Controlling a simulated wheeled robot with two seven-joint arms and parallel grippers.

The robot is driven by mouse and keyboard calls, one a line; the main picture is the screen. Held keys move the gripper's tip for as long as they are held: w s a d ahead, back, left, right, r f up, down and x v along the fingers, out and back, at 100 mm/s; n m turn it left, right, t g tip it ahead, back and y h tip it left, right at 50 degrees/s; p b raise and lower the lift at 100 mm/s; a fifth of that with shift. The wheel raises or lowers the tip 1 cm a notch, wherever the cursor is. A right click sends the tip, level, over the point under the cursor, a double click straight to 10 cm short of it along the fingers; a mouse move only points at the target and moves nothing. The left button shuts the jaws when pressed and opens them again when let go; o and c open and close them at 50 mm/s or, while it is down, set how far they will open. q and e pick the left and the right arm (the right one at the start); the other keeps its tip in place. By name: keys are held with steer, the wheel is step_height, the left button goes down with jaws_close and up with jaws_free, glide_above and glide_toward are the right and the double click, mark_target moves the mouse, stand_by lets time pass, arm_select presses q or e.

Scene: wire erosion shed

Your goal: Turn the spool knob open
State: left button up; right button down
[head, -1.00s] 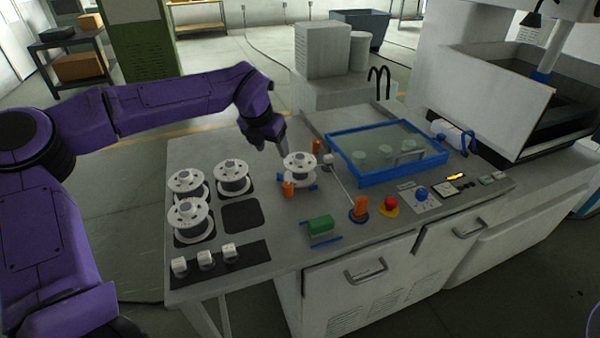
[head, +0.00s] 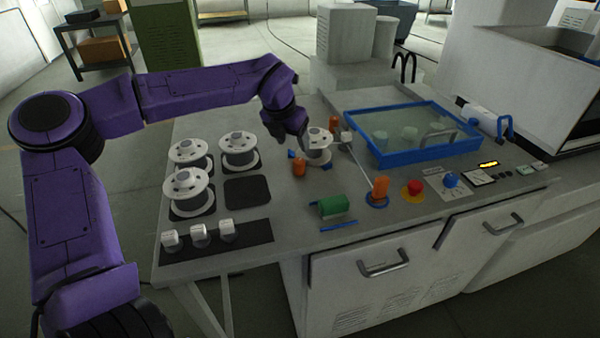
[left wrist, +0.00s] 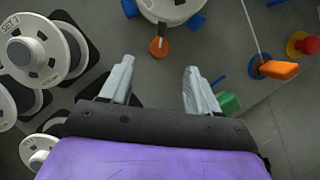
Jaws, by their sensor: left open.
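A white spool (head: 318,146) sits on the grey bench top. It is cut off at the top of the left wrist view (left wrist: 172,6). An orange knob (head: 299,166) is beside its near side; in the left wrist view this knob (left wrist: 158,47) is round with a dark pointer bar. My left gripper (head: 299,142) is over the bench and covers part of the spool's left side in the head view. In the left wrist view the gripper (left wrist: 160,76) is open and empty, with the knob just beyond its fingertips, roughly midway between them. My right gripper is out of view.
Several white spools (head: 188,190) stand at the left on dark pads. An orange post on a blue ring (head: 379,188), a green block (head: 331,206), a red button (head: 413,188) and a blue-framed tank (head: 380,160) lie to the right. A thin wire runs to the post.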

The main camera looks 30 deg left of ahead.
mark_target(299, 160)
arm_select(q)
steer(key=p+x, duration=0.2)
steer(key=x, duration=0.8)
steer(key=shift+s+f, duration=0.1)
steer(key=shift+c, duration=0.2)
steer(key=c, duration=1)
